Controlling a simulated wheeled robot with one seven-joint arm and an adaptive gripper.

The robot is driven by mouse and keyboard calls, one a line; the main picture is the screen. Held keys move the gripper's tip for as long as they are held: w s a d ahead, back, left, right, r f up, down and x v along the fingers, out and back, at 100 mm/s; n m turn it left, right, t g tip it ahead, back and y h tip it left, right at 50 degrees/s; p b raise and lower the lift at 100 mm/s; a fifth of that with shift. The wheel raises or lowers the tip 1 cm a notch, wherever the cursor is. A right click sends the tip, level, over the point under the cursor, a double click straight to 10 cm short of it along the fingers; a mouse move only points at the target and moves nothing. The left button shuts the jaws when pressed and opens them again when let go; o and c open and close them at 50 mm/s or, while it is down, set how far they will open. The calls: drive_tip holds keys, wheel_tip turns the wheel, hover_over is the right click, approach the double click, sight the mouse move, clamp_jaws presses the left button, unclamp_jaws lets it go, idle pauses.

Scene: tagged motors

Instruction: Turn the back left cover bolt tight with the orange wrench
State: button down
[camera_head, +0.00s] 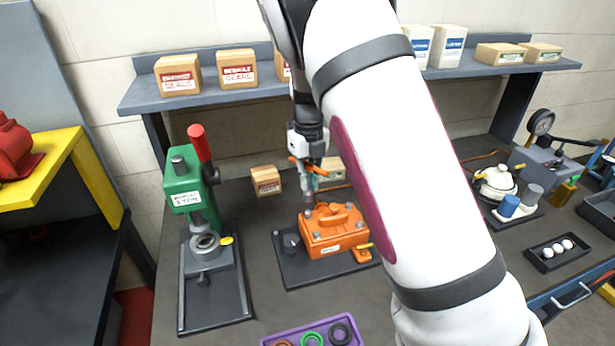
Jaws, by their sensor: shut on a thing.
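The orange motor housing (345,240) sits on a dark base plate (300,272) on the bench, with a raised orange cover and bolts at its corners. My gripper (306,160) points down above the housing's back left corner. It is shut on the orange wrench (297,162), of which only small orange parts show around the fingers. A grey shaft hangs below the gripper and ends at or just above the back left cover bolt. That bolt is largely hidden by it, and I cannot tell whether they touch.
A green press (186,190) with a red handle stands left of the housing. A small carton (266,180) stands behind. A purple tray (290,339) of rings lies in front. My arm hides the bench right of the housing. A shelf (210,96) with cartons runs behind.

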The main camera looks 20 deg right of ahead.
sight(308, 194)
drive_tip(key=n, duration=0.1)
drive_tip(key=f+n, duration=0.1)
drive_tip(key=n, duration=0.1)
drive_tip(key=shift+w, duration=0.1)
drive_tip(key=n, duration=0.1)
drive_tip(key=n+b, duration=0.1)
drive_tip(key=n, duration=0.2)
drive_tip(key=shift+f+n, duration=0.3)
drive_tip(key=shift+n, duration=0.1)
drive_tip(key=n, duration=0.3)
drive_tip(key=shift+f+b, duration=0.15)
drive_tip(key=shift+b, duration=0.25)
drive_tip(key=n, duration=0.4)
drive_tip(key=shift+d+f, duration=0.1)
drive_tip(key=shift+f, duration=0.1)
drive_tip(key=n, duration=0.4)
drive_tip(key=shift+f, duration=0.2)
drive_tip(key=n, duration=0.5)
drive_tip(key=shift+f+n, duration=0.25)
drive_tip(key=shift+n, duration=0.05)
drive_tip(key=shift+f, duration=0.1)
drive_tip(key=shift+f+b, duration=0.4)
drive_tip(key=shift+f, duration=0.75)
